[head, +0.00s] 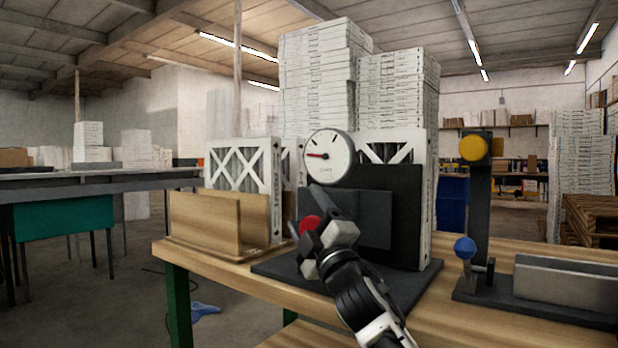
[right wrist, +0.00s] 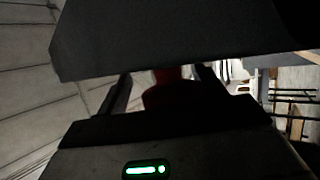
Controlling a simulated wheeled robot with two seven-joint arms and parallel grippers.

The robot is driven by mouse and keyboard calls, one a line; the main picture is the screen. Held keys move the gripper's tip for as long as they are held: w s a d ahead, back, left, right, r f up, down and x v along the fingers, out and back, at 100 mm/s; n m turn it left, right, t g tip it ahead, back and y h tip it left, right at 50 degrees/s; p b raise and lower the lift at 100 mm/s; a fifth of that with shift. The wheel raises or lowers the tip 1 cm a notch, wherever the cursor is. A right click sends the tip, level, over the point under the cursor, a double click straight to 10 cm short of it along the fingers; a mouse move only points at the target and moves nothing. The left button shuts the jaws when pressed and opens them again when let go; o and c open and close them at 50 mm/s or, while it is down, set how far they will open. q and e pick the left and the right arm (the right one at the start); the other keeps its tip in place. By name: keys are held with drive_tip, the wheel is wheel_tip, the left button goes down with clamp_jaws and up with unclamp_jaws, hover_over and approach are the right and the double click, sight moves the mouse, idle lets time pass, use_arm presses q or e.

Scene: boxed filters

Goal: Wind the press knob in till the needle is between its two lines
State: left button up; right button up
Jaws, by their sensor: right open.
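The press (head: 392,215) is a dark block on a dark base plate on the wooden bench. Its round white gauge (head: 330,170) sits on top, with a red needle pointing left; its two lines are too small to tell apart from the other marks. The red press knob (head: 309,223) shows at the press's left front, partly covered by my right gripper (head: 322,228). In the right wrist view, the dark red knob (right wrist: 168,95) lies between the two open fingers (right wrist: 163,88); contact cannot be told. My left gripper is not in view.
A wooden holder (head: 205,222) and white-framed filters (head: 242,165) stand left of and behind the press. A second fixture with a yellow knob (head: 473,148), a blue ball handle (head: 465,247) and a grey channel (head: 565,280) stands at the right. Stacked white boxes (head: 318,80) rise behind.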

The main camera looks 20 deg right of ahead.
drive_tip(key=o, duration=0.3)
drive_tip(key=s+r, duration=0.1)
drive_tip(key=r, duration=0.1)
drive_tip(key=s+r+p, duration=0.1)
drive_tip(key=r, duration=0.1)
drive_tip(key=s+a+r+p, duration=0.1)
drive_tip(key=r, duration=0.2)
drive_tip(key=shift+s+a+r, duration=0.1)
drive_tip(key=shift+s, duration=0.15)
drive_tip(key=s+r, duration=0.1)
drive_tip(key=s, duration=0.2)
drive_tip(key=s+a+r+p, duration=0.1)
drive_tip(key=s+r, duration=0.1)
drive_tip(key=s, duration=0.1)
drive_tip(key=s+a+r, duration=0.1)
drive_tip(key=s, duration=0.2)
drive_tip(key=shift+s+a+r+p, duration=0.2)
drive_tip(key=shift+s+p, duration=0.1)
drive_tip(key=shift+p, duration=0.1)
drive_tip(key=c, duration=0.3)
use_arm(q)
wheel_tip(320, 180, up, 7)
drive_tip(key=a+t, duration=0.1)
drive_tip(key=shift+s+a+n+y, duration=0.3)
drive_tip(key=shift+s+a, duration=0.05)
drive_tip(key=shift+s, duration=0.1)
use_arm(e)
drive_tip(key=shift+s+a, duration=0.1)
drive_tip(key=shift+s, duration=0.2)
